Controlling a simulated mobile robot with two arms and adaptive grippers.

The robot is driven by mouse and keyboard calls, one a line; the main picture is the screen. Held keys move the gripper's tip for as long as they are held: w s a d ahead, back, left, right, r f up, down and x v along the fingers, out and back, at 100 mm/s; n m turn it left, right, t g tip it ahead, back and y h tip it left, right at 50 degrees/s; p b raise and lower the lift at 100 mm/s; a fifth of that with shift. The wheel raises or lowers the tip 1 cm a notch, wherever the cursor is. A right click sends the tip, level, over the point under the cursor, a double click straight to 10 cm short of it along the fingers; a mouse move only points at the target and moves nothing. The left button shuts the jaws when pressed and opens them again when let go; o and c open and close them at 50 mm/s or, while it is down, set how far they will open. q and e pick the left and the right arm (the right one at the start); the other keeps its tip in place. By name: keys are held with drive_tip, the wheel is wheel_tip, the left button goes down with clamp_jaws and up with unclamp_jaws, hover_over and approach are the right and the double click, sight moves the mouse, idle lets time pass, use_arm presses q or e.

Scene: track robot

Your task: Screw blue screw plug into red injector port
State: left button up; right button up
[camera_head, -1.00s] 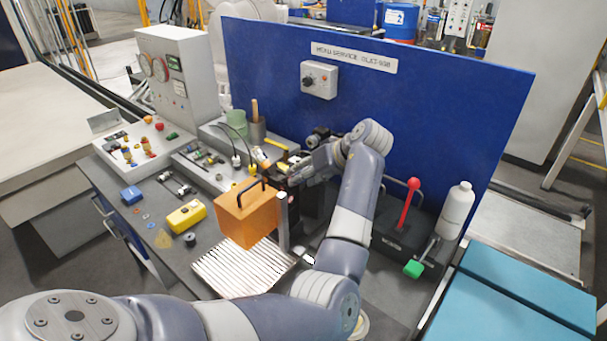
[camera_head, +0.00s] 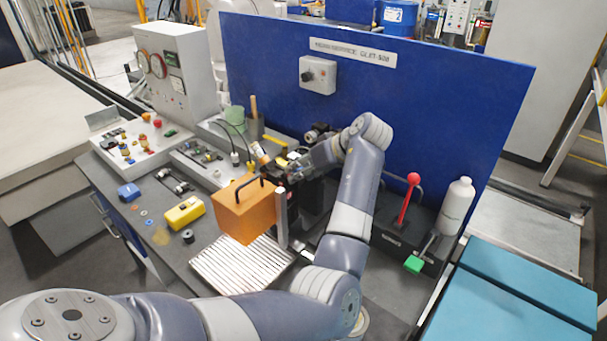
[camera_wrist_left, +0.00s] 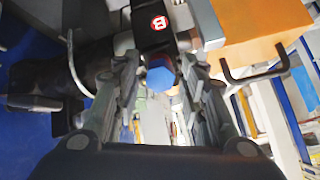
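The blue screw plug (camera_wrist_left: 160,76) shows in the left wrist view as a hexagonal head just below a black block with a red mark. My left gripper (camera_wrist_left: 160,90) has one finger on each side of it, with what looks like a narrow gap. In the head view my left gripper (camera_head: 299,168) is behind the orange box, and the plug cannot be made out there. I cannot clearly make out the red injector port or how deep the plug sits. My right gripper is not in view.
An orange box (camera_head: 247,212) with a black handle stands close in front of the gripper, beside a ribbed metal tray (camera_head: 240,268). A blue panel (camera_head: 440,110) rises behind. A red-knobbed lever (camera_head: 408,200) and a white bottle (camera_head: 457,207) stand right.

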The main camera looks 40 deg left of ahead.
use_arm(q)
drive_tip(key=n+b, duration=0.5)
drive_tip(key=n, duration=0.1)
drive_tip(key=shift+f, duration=0.15)
drive_tip(key=n+b, duration=0.2)
drive_tip(key=n, duration=0.1)
drive_tip(key=shift+n+b, duration=0.45)
drive_tip(key=shift+n, duration=0.25)
